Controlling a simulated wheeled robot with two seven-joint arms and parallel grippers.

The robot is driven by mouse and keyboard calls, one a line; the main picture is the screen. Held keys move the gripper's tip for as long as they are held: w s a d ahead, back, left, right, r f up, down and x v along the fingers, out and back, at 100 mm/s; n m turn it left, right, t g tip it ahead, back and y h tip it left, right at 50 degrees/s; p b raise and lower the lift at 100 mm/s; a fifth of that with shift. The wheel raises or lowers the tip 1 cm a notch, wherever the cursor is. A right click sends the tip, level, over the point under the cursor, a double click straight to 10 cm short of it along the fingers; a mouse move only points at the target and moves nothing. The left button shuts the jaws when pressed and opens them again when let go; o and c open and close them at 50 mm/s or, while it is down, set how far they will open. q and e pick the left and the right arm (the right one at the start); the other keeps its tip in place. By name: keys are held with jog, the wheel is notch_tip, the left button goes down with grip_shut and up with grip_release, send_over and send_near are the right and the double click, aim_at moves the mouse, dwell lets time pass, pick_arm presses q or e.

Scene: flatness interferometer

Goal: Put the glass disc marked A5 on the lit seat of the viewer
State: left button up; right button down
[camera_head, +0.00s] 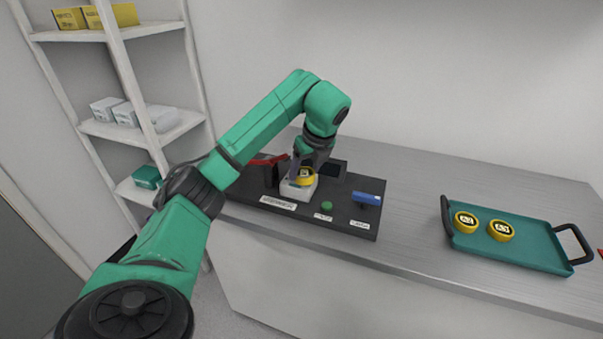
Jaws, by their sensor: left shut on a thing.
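A yellow-rimmed disc (306,178) is at the light square seat (298,190) of the dark viewer (345,212). Its label is too small and partly covered to read. My left gripper (304,170) is shut on this disc from above, at the seat. I cannot tell whether the disc rests on the seat or is just over it. Two other yellow-rimmed discs, one marked A2 (465,222) and one marked A3 (501,231), lie on the green tray (540,246). My right gripper is not in view.
The viewer bears a red lever (268,160), a green button (327,206), a blue part (367,198) and a dark screen (333,169). The tray has black handles. The grey counter (410,205) is clear between viewer and tray. A shelf with boxes (115,110) stands at left.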

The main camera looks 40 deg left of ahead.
pick_arm(q)
jog(key=shift+w+a+r, duration=0.1)
jog(key=shift+w+a, duration=0.05)
jog(key=shift+a, duration=0.35)
jog(key=shift+w+a+r, duration=0.1)
jog(key=shift+w+a, duration=0.05)
jog(key=shift+a, duration=0.35)
jog(key=shift+f+p, duration=0.4)
jog(key=shift+f, duration=0.25)
jog(key=shift+a+f, duration=0.1)
jog(key=shift+f, duration=0.15)
jog(key=o, duration=1.4)
jog(key=shift+r, duration=0.1)
